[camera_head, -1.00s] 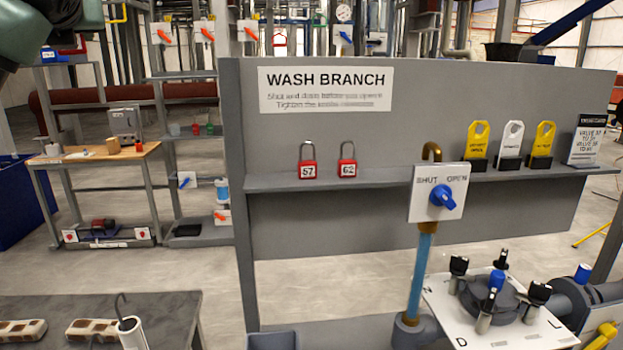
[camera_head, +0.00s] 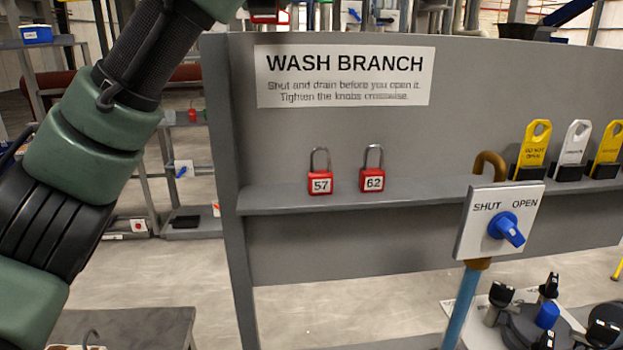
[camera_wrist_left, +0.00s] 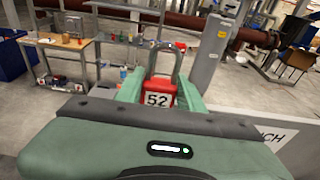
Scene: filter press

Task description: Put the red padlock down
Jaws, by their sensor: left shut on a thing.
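In the left wrist view my left gripper (camera_wrist_left: 160,88) is shut on a red padlock (camera_wrist_left: 159,101) numbered 52, its shackle pointing up and away between the green fingers. In the head view my left arm rises from the left to the top edge. A red piece, seemingly the held padlock (camera_head: 269,17), shows there, cut off by the frame, above the sign. Two other red padlocks, 57 (camera_head: 320,184) and 62 (camera_head: 372,182), stand upright on the grey shelf (camera_head: 430,193). My right gripper is not in view.
The WASH BRANCH sign (camera_head: 343,76) is on the grey panel above the shelf. Bare shelf lies on either side of the two padlocks. Right of them are the blue SHUT/OPEN valve handle (camera_head: 507,229) and yellow and white tags (camera_head: 572,150).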

